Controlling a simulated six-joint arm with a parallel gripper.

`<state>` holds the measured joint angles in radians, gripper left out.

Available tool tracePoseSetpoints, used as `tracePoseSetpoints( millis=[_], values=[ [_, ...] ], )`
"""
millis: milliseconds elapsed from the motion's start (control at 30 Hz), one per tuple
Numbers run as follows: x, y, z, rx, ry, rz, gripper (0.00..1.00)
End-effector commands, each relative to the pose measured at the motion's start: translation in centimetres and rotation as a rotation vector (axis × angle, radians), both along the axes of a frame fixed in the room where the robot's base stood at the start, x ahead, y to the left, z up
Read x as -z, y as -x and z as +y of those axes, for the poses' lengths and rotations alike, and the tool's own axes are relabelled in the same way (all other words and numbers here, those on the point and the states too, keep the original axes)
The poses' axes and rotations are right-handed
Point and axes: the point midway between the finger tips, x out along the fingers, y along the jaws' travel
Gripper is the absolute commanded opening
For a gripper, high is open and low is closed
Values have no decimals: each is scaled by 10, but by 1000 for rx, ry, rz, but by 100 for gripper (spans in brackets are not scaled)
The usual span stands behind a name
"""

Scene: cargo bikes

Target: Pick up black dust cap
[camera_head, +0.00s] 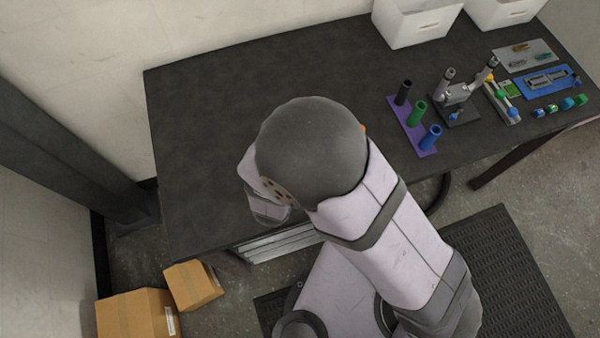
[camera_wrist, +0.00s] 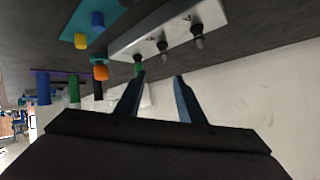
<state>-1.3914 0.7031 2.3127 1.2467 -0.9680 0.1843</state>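My gripper (camera_wrist: 160,77) shows in the wrist view with its two fingers apart and nothing between them. It is hidden by my arm in the head view. I cannot tell for sure which item is the black dust cap. A pale board (camera_wrist: 150,32) near my fingertips in the wrist view carries several small dark pieces, one (camera_wrist: 163,46) in the middle and one (camera_wrist: 197,40) at the right. They are too small to name. A green piece (camera_wrist: 138,67) is beside the left fingertip.
A black cylinder (camera_head: 403,92), a green one (camera_head: 417,113) and a blue one (camera_head: 431,137) stand on a purple board (camera_head: 396,107). A clamp stand (camera_head: 457,95) is right of them. White bins (camera_head: 410,28) stand behind. The table's left part (camera_head: 200,120) is clear.

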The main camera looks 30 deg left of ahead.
Motion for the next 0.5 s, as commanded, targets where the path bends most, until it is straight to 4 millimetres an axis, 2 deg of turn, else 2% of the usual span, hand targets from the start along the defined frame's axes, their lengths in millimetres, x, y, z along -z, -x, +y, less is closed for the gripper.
tracePoseSetpoints(
  millis=[33,200,300,500],
  values=[
    [14,19,-3,-24,46,-60,35],
    [55,65,-20,-60,146,-267,35],
    [67,82,-27,-71,176,-343,35],
    [79,100,-36,-84,206,-429,35]
  ],
)
